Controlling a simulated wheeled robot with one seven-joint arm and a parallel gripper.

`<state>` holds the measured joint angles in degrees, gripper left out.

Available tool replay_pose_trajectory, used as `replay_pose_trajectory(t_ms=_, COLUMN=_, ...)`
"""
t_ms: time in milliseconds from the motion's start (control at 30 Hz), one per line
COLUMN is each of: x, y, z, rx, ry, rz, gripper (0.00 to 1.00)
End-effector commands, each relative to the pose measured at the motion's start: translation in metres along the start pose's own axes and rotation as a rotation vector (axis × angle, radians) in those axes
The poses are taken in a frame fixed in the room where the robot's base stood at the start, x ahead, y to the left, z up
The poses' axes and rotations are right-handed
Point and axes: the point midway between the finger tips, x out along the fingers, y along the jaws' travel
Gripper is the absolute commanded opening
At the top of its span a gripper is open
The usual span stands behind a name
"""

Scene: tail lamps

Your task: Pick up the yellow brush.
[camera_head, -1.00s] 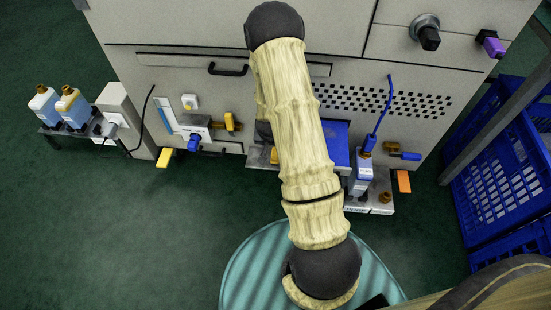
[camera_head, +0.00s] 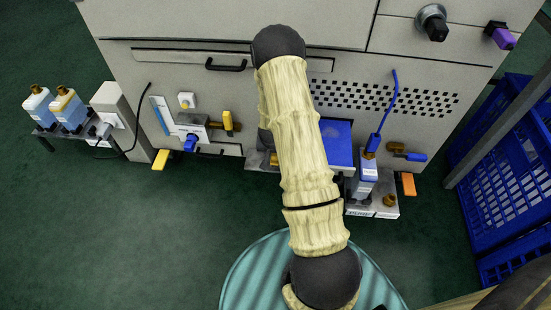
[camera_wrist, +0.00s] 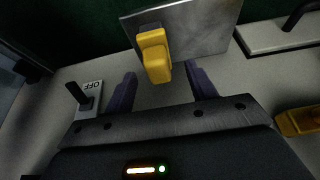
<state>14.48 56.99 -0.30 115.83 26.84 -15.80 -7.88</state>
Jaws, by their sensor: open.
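In the wrist view a yellow block-like piece (camera_wrist: 154,55), which may be the yellow brush, sits against a grey metal plate (camera_wrist: 205,32). My gripper (camera_wrist: 160,88) is open, with its two dark purple fingers apart on either side of the near end of this piece. Nothing shows as gripped. In the head view a small yellow piece (camera_head: 274,160) shows on a metal ledge beside my arm, probably the same one. My arm hides the gripper there.
The grey machine front (camera_head: 215,88) carries a yellow-handled valve (camera_head: 228,122) and a blue tray (camera_head: 338,142). A bottle with a blue brush-like stick (camera_head: 368,165) stands right of my arm. Blue crates (camera_head: 505,190) are at the right.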

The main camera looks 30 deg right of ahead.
Motion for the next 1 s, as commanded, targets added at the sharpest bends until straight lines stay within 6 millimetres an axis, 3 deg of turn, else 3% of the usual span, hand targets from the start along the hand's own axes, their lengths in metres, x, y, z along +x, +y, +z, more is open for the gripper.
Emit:
replay_pose_trajectory(t_ms=33, x=0.012, y=0.001, z=0.003, rx=0.001, ry=0.0, rz=0.0, gripper=0.56)
replay_pose_trajectory(t_ms=300, x=0.041, y=0.001, z=0.004, rx=0.001, ry=0.001, rz=0.0, gripper=0.56)
replay_pose_trajectory(t_ms=900, x=0.041, y=0.002, z=0.004, rx=0.001, ry=0.0, rz=0.0, gripper=0.56)
replay_pose_trajectory(t_ms=1000, x=0.041, y=0.002, z=0.004, rx=0.001, ry=0.0, rz=0.0, gripper=0.39)
